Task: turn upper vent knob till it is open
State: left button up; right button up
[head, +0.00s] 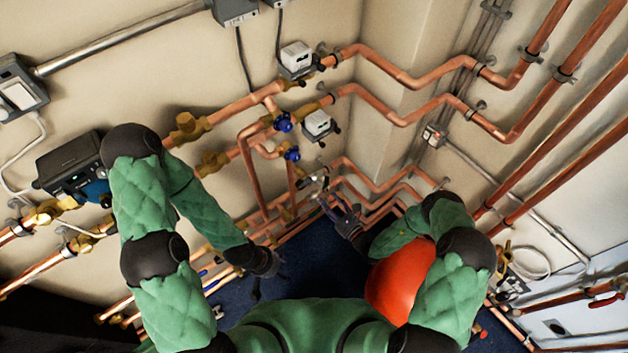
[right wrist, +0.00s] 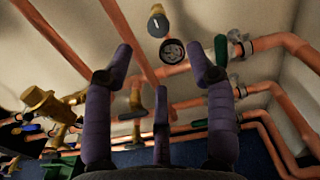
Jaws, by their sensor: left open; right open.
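In the right wrist view a round dark knob (right wrist: 157,24) with a pale pointer mark and a brass-coloured base stands ahead. I cannot tell for sure whether it is the upper vent knob. A round dial gauge (right wrist: 173,52) sits just below it. My right gripper (right wrist: 168,62) is open, its fingers apart on either side of the gauge, with nothing between them. In the head view my right gripper (head: 335,203) is near the low pipes by the wall, and the knob is too small to make out. My left gripper (head: 265,280) is open and empty, low over the dark blue floor.
Copper pipes (head: 385,68) run along both walls. Blue valve handles (head: 284,122) and white boxes (head: 318,124) sit on the left wall. A green handle (right wrist: 220,48) is right of the gauge in the wrist view. A red-orange rounded object (head: 398,290) is beside my right arm.

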aim_at(310, 183)
jog(key=b+x, duration=0.1)
jog(key=x, duration=0.9)
jog(key=shift+w+a, duration=0.1)
jog(key=shift+a, duration=0.05)
jog(key=shift+c, duration=0.3)
grip_shut()
